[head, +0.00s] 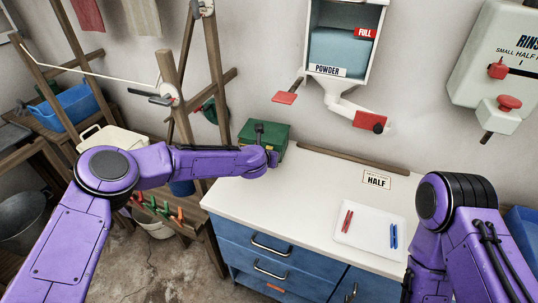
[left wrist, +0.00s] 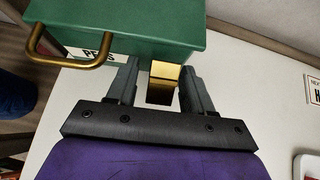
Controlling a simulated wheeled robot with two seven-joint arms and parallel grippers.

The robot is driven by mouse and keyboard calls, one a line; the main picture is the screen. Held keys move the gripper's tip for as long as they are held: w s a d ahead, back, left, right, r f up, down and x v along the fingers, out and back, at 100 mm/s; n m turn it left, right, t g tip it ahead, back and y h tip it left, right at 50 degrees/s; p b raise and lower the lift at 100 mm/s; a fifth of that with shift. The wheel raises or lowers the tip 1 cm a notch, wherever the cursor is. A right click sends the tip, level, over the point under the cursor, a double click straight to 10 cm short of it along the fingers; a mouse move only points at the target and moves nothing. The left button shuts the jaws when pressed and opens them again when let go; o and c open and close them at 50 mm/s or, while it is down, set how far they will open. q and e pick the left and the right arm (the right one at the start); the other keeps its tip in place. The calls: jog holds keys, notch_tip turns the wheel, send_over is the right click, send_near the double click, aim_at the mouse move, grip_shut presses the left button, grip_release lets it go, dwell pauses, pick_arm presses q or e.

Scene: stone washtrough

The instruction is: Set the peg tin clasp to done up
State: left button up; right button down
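The green peg tin (head: 279,134) stands on the white worktop against the wall. In the left wrist view the tin (left wrist: 120,22) shows a brass handle (left wrist: 70,62), a partly covered white label and a brass clasp (left wrist: 165,73) on its near side. My left gripper (left wrist: 160,75) is at the clasp, one finger on each side of it, with gaps showing; it looks open. Whether the fingertips touch the clasp, and whether it is done up, I cannot tell. In the head view the clasp is hidden behind my left arm. My right gripper is out of view.
A white tray (head: 372,241) with red and blue pegs lies on the worktop (head: 300,200), near a HALF card (head: 376,180). A powder dispenser (head: 340,60) with red-ended levers hangs above. A wooden frame stands left of the worktop. The worktop's middle is clear.

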pick_arm(q)
jog(key=shift+s, duration=0.1)
jog(key=shift+s+a+r, duration=0.1)
jog(key=shift+s+r, duration=0.1)
jog(key=shift+s, duration=0.1)
jog(key=b+v, duration=0.3)
jog(key=v, duration=0.6)
jog(key=shift+s+r, duration=0.2)
jog(key=shift+r, duration=0.1)
jog(key=shift+a+f, duration=0.1)
